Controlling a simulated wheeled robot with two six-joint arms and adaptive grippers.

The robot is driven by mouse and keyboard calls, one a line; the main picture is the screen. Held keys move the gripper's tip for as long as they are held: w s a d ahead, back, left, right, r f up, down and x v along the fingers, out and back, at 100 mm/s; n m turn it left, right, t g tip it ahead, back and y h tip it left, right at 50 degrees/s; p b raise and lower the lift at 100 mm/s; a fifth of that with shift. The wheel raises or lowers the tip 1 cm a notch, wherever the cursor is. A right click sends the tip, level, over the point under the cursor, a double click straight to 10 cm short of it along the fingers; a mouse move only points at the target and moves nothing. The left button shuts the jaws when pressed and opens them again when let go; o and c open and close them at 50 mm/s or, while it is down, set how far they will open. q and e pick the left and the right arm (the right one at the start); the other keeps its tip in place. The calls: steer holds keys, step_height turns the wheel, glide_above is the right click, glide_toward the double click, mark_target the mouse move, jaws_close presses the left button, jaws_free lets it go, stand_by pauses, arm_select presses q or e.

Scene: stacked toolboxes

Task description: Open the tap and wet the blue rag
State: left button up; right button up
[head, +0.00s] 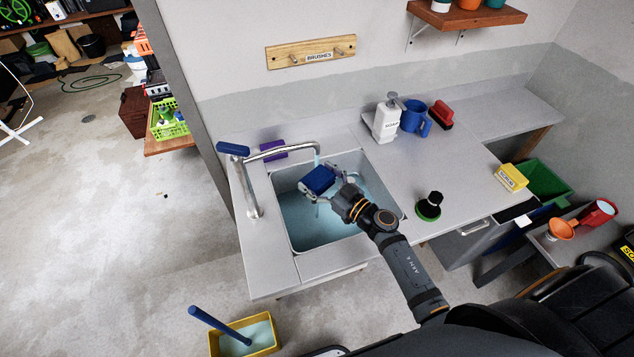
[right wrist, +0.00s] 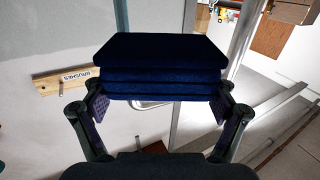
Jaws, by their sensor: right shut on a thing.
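The blue rag (head: 319,180) is a folded stack, held over the sink (head: 293,235). My right gripper (head: 322,190) is shut on it; in the right wrist view the rag (right wrist: 165,65) sits between the two fingers (right wrist: 162,105). The tap (head: 284,152) is a silver pipe arching over the sink, with a blue handle (head: 233,149) at its left. Pale blue water comes from the spout just above the rag, and water covers the sink bottom. Whether the stream touches the rag is hard to tell. My left gripper is out of view.
A purple sponge (head: 273,149) lies behind the tap. A yellow bucket (head: 245,337) is on the floor.

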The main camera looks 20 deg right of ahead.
mark_target(319, 188)
steer(key=shift+w+d, duration=0.15)
steer(key=shift+w, duration=0.45)
steer(key=shift+w+d, duration=0.15)
steer(key=shift+w, duration=0.45)
steer(key=shift+w+d+r+p, duration=0.1)
steer(key=shift+w+d+p, duration=0.2)
steer(key=shift+w, duration=0.4)
steer(key=shift+w+d, duration=0.2)
steer(key=shift+w, duration=0.6)
steer(key=s+a, duration=0.1)
steer(key=s, duration=0.2)
steer(key=s+a, duration=0.1)
steer(key=s, duration=0.4)
steer(key=shift+s+a, duration=0.4)
